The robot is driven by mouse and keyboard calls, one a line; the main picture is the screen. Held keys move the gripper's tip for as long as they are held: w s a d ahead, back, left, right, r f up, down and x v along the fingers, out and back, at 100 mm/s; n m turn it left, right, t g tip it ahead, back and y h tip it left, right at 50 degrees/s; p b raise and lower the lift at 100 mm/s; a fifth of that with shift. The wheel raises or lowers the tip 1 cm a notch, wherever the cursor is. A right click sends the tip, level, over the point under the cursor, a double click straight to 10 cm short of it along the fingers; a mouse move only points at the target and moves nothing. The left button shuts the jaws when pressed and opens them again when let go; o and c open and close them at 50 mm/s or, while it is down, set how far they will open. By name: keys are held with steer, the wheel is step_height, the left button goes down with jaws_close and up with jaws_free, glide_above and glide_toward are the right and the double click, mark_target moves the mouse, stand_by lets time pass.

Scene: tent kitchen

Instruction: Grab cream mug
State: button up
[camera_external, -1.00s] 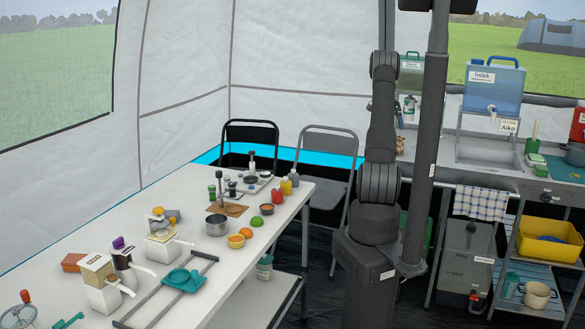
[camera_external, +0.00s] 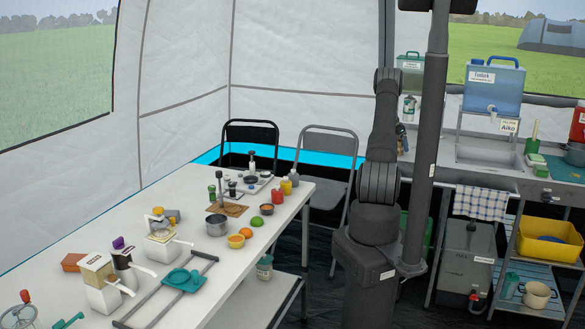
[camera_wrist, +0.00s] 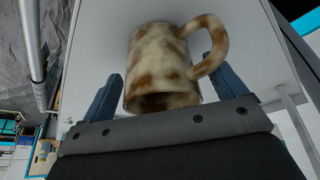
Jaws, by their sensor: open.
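A cream mug (camera_wrist: 160,62) with brown blotches fills the upper middle of the wrist view, against a pale flat surface (camera_wrist: 95,30). Its dark mouth faces my gripper, and its handle (camera_wrist: 213,45) curves out to the right. My gripper (camera_wrist: 165,64) is open, with one blue-grey finger on each side of the mug's body. The right finger is near the handle's lower end. I cannot tell whether either finger touches the mug. In the external view my gripper is hidden behind my arm, and I cannot make out this mug clearly.
A sink counter (camera_external: 485,160) with a blue water container (camera_external: 493,90) stands at right. A yellow bin (camera_external: 548,248) and cream pot (camera_external: 537,294) sit on shelves below. Two folding chairs stand behind the table.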

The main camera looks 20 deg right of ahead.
steer(key=c, duration=1.1)
steer(key=shift+r, duration=0.1)
